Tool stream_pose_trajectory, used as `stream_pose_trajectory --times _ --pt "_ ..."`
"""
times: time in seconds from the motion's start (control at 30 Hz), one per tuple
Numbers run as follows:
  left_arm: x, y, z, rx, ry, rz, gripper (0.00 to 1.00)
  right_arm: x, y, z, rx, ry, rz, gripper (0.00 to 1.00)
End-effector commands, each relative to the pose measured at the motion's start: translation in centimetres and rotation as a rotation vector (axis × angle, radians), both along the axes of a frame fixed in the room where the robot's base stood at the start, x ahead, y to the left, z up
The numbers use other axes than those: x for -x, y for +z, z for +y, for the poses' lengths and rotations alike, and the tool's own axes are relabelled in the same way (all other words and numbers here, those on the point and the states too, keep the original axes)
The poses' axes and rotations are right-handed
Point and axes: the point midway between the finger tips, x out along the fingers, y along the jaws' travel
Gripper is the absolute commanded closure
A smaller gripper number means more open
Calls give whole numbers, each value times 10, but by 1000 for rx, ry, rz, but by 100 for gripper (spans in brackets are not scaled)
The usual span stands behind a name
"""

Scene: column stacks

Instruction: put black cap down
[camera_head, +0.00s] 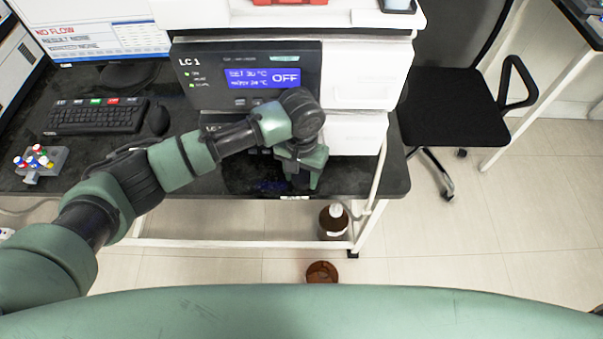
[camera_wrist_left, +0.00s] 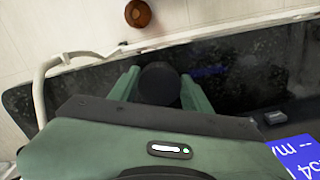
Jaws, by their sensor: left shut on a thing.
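My left gripper (camera_head: 302,180) points down over the front part of the black bench top, in front of the LC 1 instrument. In the left wrist view its two green fingers (camera_wrist_left: 160,92) are shut on the black cap (camera_wrist_left: 159,84), a round dark piece between them. The cap is hard to make out against the dark bench in the head view. I cannot tell whether it touches the bench top (camera_head: 370,178). My right gripper is in neither view.
The LC 1 instrument (camera_head: 215,80) stands close behind the gripper. A keyboard (camera_head: 96,117), mouse (camera_head: 158,119) and vial rack (camera_head: 42,160) are to the left. A brown bottle (camera_head: 333,222) stands below the bench, and a round brown object (camera_head: 322,272) is nearer. A chair (camera_head: 450,122) is at right.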

Motion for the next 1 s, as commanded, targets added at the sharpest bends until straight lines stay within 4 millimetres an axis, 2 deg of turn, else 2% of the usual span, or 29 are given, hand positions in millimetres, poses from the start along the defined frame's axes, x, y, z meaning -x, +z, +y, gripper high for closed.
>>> stream_pose_trajectory --times 0.23,0.27,0.33,0.73,0.87,1.0 --pt "1 -2 0 1 0 1 89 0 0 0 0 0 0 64" --pt "0 -2 0 1 0 1 49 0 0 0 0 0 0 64" --pt "0 -2 0 1 0 0 30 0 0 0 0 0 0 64" --pt "0 3 0 0 0 -1 30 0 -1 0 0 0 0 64" --pt "-1 22 -1 2 0 -2 30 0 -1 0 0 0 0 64" --pt "-1 52 -1 3 -1 -2 30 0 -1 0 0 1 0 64"
